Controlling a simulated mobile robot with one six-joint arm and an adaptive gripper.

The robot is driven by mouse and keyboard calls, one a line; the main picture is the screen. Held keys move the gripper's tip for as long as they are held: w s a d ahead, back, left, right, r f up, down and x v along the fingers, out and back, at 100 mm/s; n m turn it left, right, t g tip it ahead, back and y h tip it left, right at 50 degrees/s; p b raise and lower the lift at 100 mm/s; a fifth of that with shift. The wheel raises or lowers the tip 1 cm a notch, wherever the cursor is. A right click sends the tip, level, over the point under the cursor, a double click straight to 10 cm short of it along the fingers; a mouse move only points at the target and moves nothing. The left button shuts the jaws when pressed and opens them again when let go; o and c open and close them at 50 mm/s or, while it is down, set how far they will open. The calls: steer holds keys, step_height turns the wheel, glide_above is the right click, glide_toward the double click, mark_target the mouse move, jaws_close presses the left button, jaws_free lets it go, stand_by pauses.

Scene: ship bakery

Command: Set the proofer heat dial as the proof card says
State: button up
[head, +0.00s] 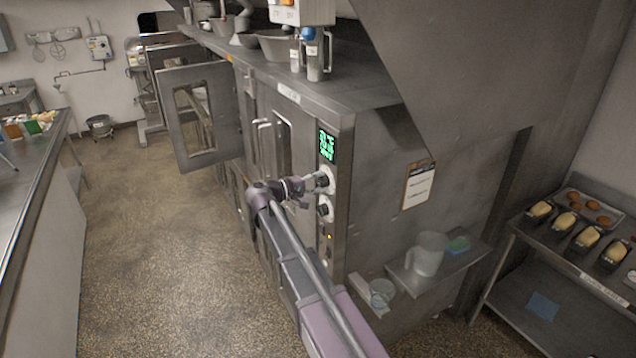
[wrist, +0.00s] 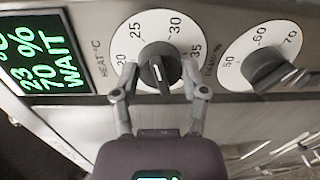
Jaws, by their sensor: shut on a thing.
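The heat dial (wrist: 189,28) is a white disc marked 20, 25, 30 and 35, labelled HEAT °C. Its black knob (wrist: 160,60) sits between the fingertips of my gripper (wrist: 160,75), which is shut on it. I cannot tell for sure which mark the knob's pointer meets. The green display (wrist: 45,50) reads 23, 70 and WAIT. In the head view, my gripper (head: 312,184) reaches the upper dial on the proofer front (head: 342,190). A clipboard card (head: 418,186), likely the proof card, hangs on the side wall; its writing is too small to read.
The damp dial (wrist: 262,38), marked 50, 60 and 70, is close to the right of my gripper in the wrist view. A proofer door (head: 190,150) stands open. A shelf (head: 462,262) holds a jug (head: 428,254). The floor (head: 150,250) at left is clear.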

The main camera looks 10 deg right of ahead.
steer(key=m, duration=0.6)
steer(key=shift+m+t, duration=0.4)
steer(key=m, duration=0.3)
steer(key=shift+m, duration=0.3)
steer(key=m, duration=0.3)
steer(key=shift+t+b, duration=0.4)
steer(key=m, duration=0.3)
steer(key=shift+m, duration=0.4)
steer(key=m+b, duration=0.1)
steer(key=m, duration=0.2)
steer(key=shift+f+m, duration=0.1)
steer(key=shift+m, duration=0.3)
steer(key=m, duration=0.6)
steer(key=shift+m+h+b, duration=0.3)
